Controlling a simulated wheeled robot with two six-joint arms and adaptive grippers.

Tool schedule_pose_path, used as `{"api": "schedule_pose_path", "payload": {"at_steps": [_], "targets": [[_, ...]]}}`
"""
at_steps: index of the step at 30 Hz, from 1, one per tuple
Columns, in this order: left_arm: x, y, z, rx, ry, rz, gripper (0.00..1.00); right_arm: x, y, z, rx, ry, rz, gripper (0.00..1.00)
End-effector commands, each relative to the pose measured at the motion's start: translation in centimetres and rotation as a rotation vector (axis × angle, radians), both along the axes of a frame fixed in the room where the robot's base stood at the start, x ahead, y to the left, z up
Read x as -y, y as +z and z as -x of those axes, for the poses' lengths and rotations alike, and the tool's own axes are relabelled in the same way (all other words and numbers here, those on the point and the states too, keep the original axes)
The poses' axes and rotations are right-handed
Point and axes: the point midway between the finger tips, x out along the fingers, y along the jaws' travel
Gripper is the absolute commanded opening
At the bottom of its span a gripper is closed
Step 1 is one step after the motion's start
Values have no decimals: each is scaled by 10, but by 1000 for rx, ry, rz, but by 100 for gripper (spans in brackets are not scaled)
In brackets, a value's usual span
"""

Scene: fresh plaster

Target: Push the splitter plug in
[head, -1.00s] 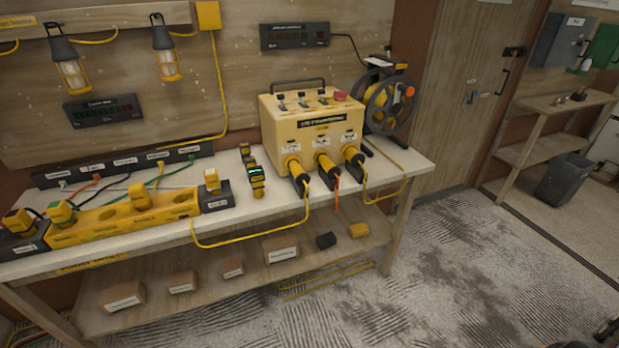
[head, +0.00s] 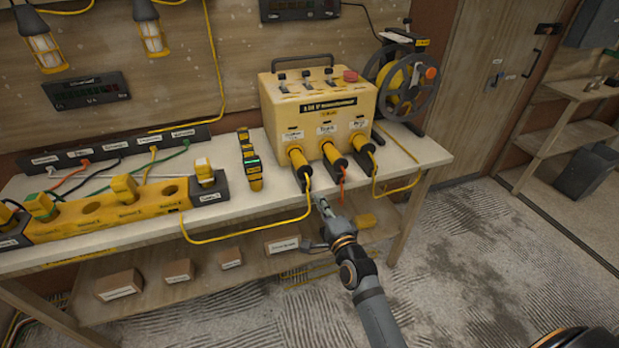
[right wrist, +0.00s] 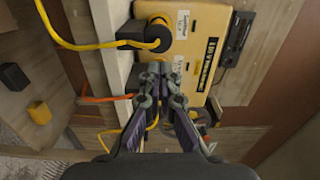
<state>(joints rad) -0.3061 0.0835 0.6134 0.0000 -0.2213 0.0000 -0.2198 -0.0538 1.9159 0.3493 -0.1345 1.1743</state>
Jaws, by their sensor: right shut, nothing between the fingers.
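A yellow power box (head: 315,108) stands on the bench with three black-and-yellow plugs at its front: a left plug (head: 298,160) with a yellow cord, a middle plug (head: 335,157) with an orange cord, and a right plug (head: 362,144) with a yellow cord. Their labels are too small to read, so I cannot tell which is the splitter plug. My right gripper (head: 321,203) is shut and empty, in front of the left and middle plugs. In the right wrist view the left plug (right wrist: 155,38) shows above the closed fingers (right wrist: 169,72), which partly hide the middle plug. My left gripper is out of view.
A yellow socket strip (head: 115,213) lies at the bench's left, with a row of small yellow devices (head: 250,162) left of the box. A cable reel (head: 402,85) stands at right. Cords hang over the front edge. Boxes (head: 120,284) sit on the lower shelf.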

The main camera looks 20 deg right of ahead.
Motion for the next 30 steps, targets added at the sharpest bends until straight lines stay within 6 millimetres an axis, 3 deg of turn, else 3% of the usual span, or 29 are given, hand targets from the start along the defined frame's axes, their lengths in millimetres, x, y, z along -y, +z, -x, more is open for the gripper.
{"api": "schedule_pose_path", "payload": {"at_steps": [6, 13, 18, 30], "targets": [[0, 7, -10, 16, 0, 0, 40, -2, 1, -49, 1, 0, 3, 0], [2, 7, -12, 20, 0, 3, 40, -3, 0, -88, 0, 0, 2, 0], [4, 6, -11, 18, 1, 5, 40, -3, -1, -100, -1, 0, 2, 0], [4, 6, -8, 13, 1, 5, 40, -3, 0, -102, -1, 0, 2, 0]]}}
